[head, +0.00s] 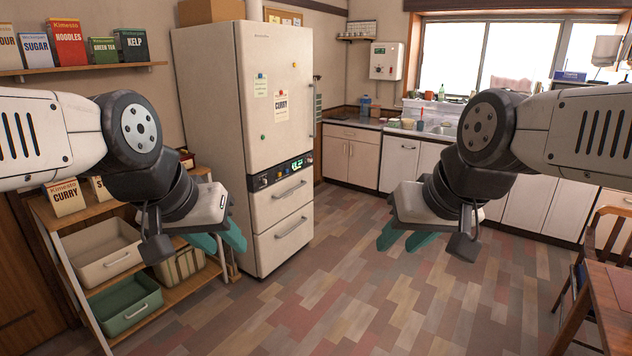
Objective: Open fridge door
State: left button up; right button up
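The cream fridge (215,110) stands left of centre against the wall. Its tall upper door (280,135) looks shut, with a slim vertical handle (312,105) along its right edge. Below a dark control panel (285,171) are two drawers with bar handles, both shut. My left gripper (222,246) has teal fingers spread apart and empty, in front of the shelf and left of the fridge in the picture. My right gripper (396,249) is also open and empty, over the floor view right of the fridge. Neither gripper appears to touch the fridge.
A low wooden rack (150,265) with bins stands left of the fridge. A wall shelf (95,68) holds food packets. A counter with white cabinets (350,158) runs along the back. A wooden table (612,300) and chair are at right. The middle floor (340,275) is clear.

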aim_at(275, 61)
jog(key=i+z, duration=0.1)
jog(key=i, duration=0.65)
jog(key=i+j+z, duration=0.1)
jog(key=i, duration=0.7)
jog(key=i+j+z, duration=0.1)
jog(key=i, duration=0.65)
jog(key=i+j+z, duration=0.35)
jog(key=i, duration=0.25)
jog(key=i+j+z, duration=0.4)
jog(key=i, duration=0.2)
